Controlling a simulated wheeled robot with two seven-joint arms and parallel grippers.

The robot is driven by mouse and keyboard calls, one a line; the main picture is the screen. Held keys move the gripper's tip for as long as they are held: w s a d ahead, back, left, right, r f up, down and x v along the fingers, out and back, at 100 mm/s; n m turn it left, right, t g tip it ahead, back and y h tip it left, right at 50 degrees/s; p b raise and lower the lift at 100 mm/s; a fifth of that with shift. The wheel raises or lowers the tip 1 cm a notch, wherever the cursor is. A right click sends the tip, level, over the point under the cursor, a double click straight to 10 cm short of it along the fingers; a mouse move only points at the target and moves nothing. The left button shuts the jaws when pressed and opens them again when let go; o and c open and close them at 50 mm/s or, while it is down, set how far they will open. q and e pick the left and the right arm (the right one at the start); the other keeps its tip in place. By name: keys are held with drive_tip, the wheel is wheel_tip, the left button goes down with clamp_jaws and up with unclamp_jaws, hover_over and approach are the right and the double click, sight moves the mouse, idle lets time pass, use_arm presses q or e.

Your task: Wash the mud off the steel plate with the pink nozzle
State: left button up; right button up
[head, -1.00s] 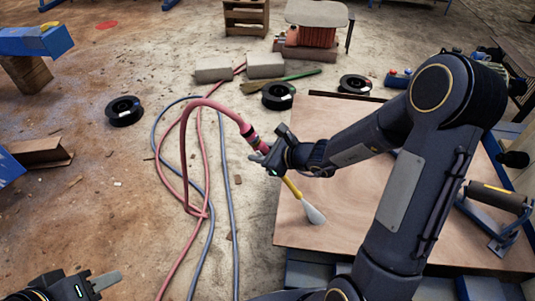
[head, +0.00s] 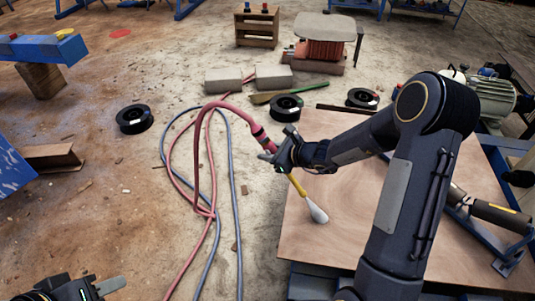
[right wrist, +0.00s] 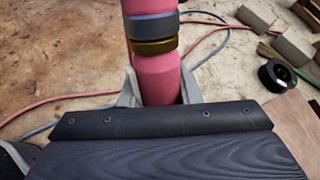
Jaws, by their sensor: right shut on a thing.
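The pink nozzle (right wrist: 157,75) stands between the fingers of my right gripper (right wrist: 158,92) in the right wrist view, with grey and brass bands around it. In the head view my right gripper (head: 281,152) is shut on it, above the left edge of a wooden board. The pink hose (head: 205,107) arches from the nozzle and drops to the floor. My left gripper (head: 100,288) is at the bottom left corner, partly cut off, and its opening is unclear. I cannot make out a muddy steel plate in these views.
A blue hose (head: 235,185) lies on the floor. Black reels (head: 135,118), grey blocks (head: 222,80) and a steel beam (head: 55,157) stand around.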

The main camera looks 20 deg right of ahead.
drive_tip(key=shift+w+d+p, duration=0.45)
drive_tip(key=shift+w, duration=0.4)
drive_tip(key=shift+w+d+p, duration=0.4)
drive_tip(key=shift+w+d, duration=0.05)
drive_tip(key=shift+w, duration=0.4)
